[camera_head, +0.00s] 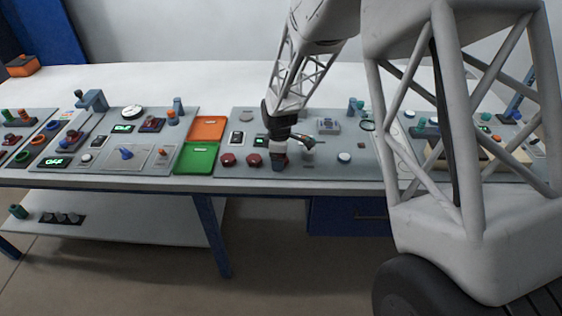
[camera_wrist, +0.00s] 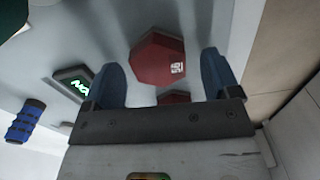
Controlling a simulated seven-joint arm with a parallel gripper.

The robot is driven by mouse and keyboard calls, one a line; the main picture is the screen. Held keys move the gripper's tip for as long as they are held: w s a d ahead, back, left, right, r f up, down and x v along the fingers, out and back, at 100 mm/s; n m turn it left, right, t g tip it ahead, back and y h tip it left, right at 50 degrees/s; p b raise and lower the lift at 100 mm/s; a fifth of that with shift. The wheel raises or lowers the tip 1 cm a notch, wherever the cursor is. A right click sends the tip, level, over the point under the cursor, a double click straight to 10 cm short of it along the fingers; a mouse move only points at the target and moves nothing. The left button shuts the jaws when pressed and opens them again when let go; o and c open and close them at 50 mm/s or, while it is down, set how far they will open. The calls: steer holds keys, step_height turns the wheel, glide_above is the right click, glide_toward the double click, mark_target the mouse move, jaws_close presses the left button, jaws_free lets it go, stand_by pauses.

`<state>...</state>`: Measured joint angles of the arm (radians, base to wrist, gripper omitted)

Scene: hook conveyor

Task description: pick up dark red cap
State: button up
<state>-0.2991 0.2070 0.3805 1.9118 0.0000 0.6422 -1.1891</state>
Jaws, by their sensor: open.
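Two dark red caps sit on the grey panel in the head view, one at the left (camera_head: 227,159) and one at the right (camera_head: 253,160). My gripper (camera_head: 279,163) is just right of the right-hand one, pointing down. In the wrist view my gripper's blue fingers (camera_wrist: 160,66) are open and apart. A dark red many-sided cap (camera_wrist: 153,57) with a small white printed label shows between and beyond the fingertips. A second dark red piece (camera_wrist: 173,98) shows between the fingers, partly hidden by the gripper body. Nothing is held.
A lit green display (camera_wrist: 76,86) and a blue ribbed knob (camera_wrist: 25,121) lie left of the fingers in the wrist view. In the head view, a green tray (camera_head: 198,160) and an orange tray (camera_head: 207,129) stand left of the caps. The table's front edge is close by.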

steer(key=c, duration=1.1)
steer(key=shift+c, duration=0.3)
steer(key=shift+r, duration=0.1)
steer(key=shift+r, duration=0.65)
step_height(320, 180, up, 2)
steer(key=shift+r, duration=0.1)
steer(key=s+d, duration=0.2)
steer(key=s, duration=0.5)
steer(key=s+d+r, duration=0.1)
steer(key=s+d, duration=0.1)
steer(key=s, duration=0.6)
steer(key=shift+s+d+r, duration=0.15)
steer(key=shift+d+r, duration=0.05)
steer(key=shift+d, duration=0.1)
